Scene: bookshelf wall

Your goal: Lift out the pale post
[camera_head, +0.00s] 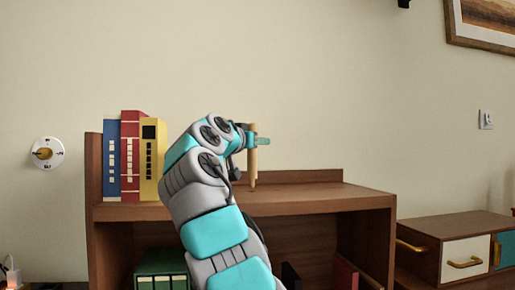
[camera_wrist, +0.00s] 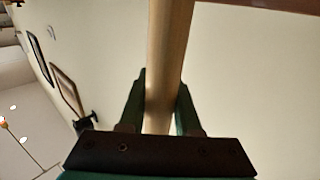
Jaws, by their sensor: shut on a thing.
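The pale post (camera_head: 253,172) is a slim, upright wooden rod over the top board of the brown bookshelf in the head view. I cannot tell whether its lower end touches the board. My gripper (camera_head: 255,141) is shut on the upper part of the post. In the wrist view the post (camera_wrist: 167,60) runs between the two dark green fingers of my gripper (camera_wrist: 161,108), which press on it from both sides. Its far end runs out of the wrist picture.
Blue, red and yellow books (camera_head: 130,158) stand at the left end of the bookshelf (camera_head: 330,196), beside my arm. Green books (camera_head: 161,268) sit on the lower shelf. A low cabinet (camera_head: 425,233) with drawers stands at the right. The top board right of the post is bare.

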